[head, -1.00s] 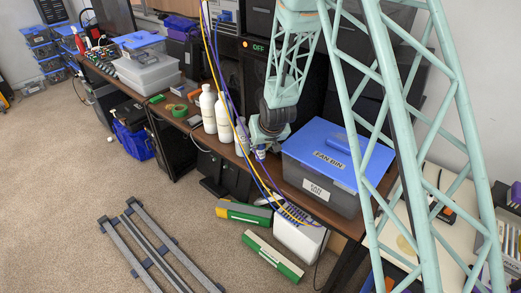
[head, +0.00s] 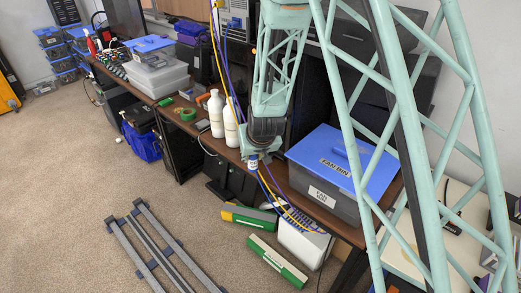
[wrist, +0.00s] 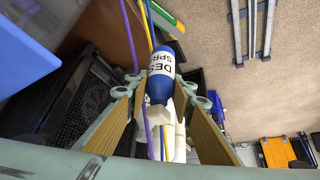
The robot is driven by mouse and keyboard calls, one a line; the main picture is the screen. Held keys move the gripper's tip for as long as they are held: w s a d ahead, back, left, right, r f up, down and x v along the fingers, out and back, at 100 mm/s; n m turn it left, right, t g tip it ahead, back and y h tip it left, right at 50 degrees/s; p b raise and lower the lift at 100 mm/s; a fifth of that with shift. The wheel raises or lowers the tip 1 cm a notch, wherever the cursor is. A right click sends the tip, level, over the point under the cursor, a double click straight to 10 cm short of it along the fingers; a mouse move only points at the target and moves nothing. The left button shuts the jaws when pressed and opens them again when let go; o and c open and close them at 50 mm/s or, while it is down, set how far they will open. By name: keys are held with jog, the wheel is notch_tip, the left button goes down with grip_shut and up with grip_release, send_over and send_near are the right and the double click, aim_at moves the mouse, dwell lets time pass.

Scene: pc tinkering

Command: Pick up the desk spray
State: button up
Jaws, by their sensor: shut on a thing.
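The desk spray is a small blue bottle with a white label band, seen in the wrist view (wrist: 160,72) between the fingers, its top end towards the camera. My gripper (wrist: 161,97) is shut on it, with a tan-padded finger on each side. In the head view my gripper (head: 254,150) hangs over the front edge of the desk, left of the fan bin. Only a small blue and white part of the spray (head: 253,163) shows below it there.
White bottles (head: 216,113) stand just left of my gripper. The grey fan bin (head: 325,190) with its blue lid is close on the right. Yellow and purple cables (head: 224,75) hang in front. A white box (head: 302,240) and green-white cartons (head: 278,262) are below.

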jog(key=s+a+p, duration=0.1)
jog(key=s+a, duration=0.6)
jog(key=s, duration=0.1)
jog(key=shift+s, duration=0.4)
jog(key=shift+d, duration=0.1)
dwell(0.4)
jog(key=w+d+r+m+p, duration=0.1)
jog(key=w+d+r+p, duration=0.1)
jog(key=w+d+r, duration=0.35)
jog(key=w+d+r+p, duration=0.2)
jog(key=d+r, duration=0.5)
jog(key=d, duration=0.4)
jog(key=s+d+r+m+h+p, duration=0.1)
jog(key=d+r, duration=0.1)
jog(key=d, duration=0.8)
jog(key=s+d+r+m+h+p, duration=0.1)
jog(key=d+r+p, duration=0.1)
jog(key=d, duration=0.8)
jog(key=shift+d+r+m, duration=0.2)
jog(key=shift+r+m, duration=0.1)
jog(key=shift+r, duration=0.05)
jog(key=shift+s+d, duration=0.1)
